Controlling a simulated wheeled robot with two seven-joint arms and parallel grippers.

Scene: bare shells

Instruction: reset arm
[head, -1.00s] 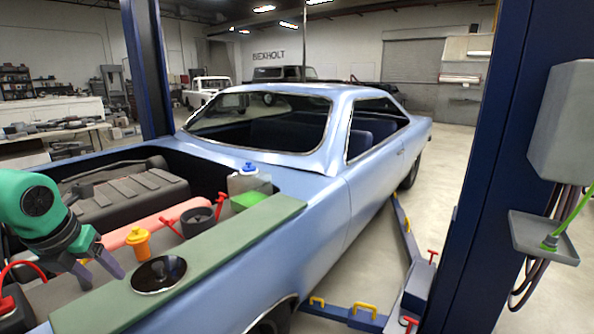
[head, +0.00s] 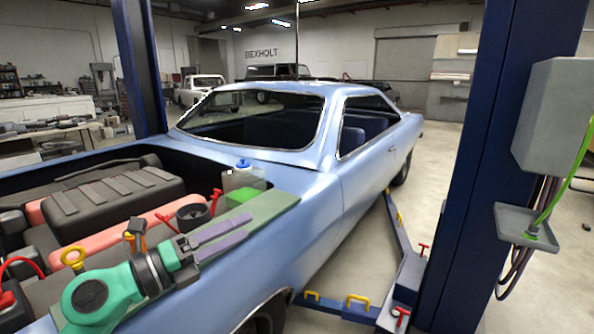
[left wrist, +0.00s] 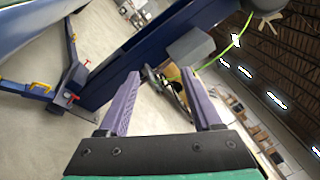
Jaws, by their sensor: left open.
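My left gripper (head: 222,238) is at the end of the green arm in the head view, over the green strip (head: 268,208) on the car's fender. Its two purple fingers are apart and point right, toward the outer side of the car. In the left wrist view the fingers (left wrist: 163,103) stand apart with nothing between them. Beyond them show the blue lift post (left wrist: 135,62) and the grey box (left wrist: 190,47). My right gripper is not in view.
The blue car (head: 310,180) stands with its engine bay open. The bay holds a dark engine cover (head: 115,200), a white bottle with a blue cap (head: 243,178) and a green block (head: 245,196). A blue lift post (head: 470,160) stands at right. Floor between car and post is partly clear.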

